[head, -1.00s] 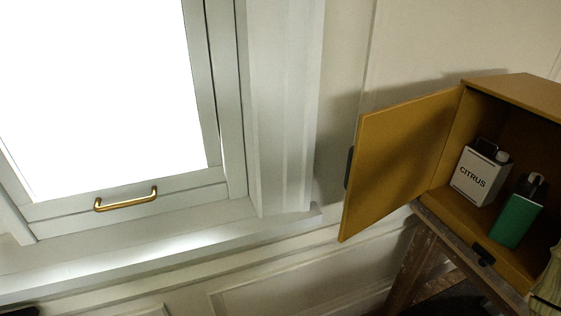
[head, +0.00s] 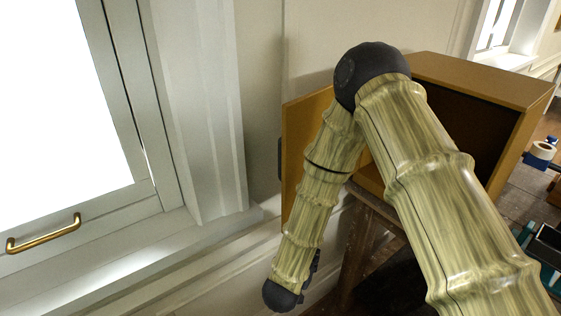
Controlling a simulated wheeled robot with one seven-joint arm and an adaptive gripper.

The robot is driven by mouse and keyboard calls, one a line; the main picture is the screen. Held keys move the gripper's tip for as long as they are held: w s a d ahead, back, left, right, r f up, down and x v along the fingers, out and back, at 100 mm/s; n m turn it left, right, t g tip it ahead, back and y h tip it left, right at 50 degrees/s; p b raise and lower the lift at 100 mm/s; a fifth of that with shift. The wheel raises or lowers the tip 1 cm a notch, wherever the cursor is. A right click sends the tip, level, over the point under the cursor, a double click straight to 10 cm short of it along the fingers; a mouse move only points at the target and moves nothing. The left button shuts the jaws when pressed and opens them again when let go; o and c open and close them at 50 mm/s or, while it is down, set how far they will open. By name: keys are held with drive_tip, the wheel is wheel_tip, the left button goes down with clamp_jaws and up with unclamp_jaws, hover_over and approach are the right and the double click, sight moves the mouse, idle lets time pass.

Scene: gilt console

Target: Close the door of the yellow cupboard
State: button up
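The yellow cupboard (head: 485,77) stands right of centre in the head view, with a dark open interior. Its door (head: 296,135) stands open, swung out to the left, with a dark handle at its left edge. My arm crosses in front of the door and the opening, hiding much of both and the things inside. The arm bends at a dark joint in front of the cupboard, and its lower part reaches down past the door. A dark piece shows at the arm's lower end, but my gripper's fingers cannot be made out. Whether the arm touches the door I cannot tell.
The cupboard rests on a wooden stand (head: 358,255). A window with a gold handle (head: 44,233) and a white sill is at the left. On the right a surface holds a blue and white item (head: 540,153) and a teal item (head: 527,232).

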drive_tip(key=s+a+r+m+h+p, duration=0.1)
drive_tip(key=a+r+m+h, duration=0.3)
drive_tip(key=r, duration=0.7)
drive_tip(key=a+r+h+p, duration=0.1)
drive_tip(key=a+r+h, duration=0.1)
drive_tip(key=a+r, duration=0.65)
drive_tip(key=s+a+r+m+h+p, duration=0.1)
drive_tip(key=a+r+m+h, duration=0.2)
drive_tip(key=r, duration=1)
drive_tip(key=p, duration=0.4)
hover_over(279, 175)
drive_tip(key=shift+w+d+n, duration=0.15)
drive_tip(key=shift+d+n, duration=0.15)
drive_tip(key=shift+a+h, duration=0.15)
drive_tip(key=shift+h, duration=0.15)
drive_tip(key=shift+a+f, duration=0.1)
drive_tip(key=shift+o, duration=1)
drive_tip(key=shift+d, duration=0.3)
drive_tip(key=c, duration=0.3)
drive_tip(key=shift+a, duration=0.35)
drive_tip(key=c, duration=0.5)
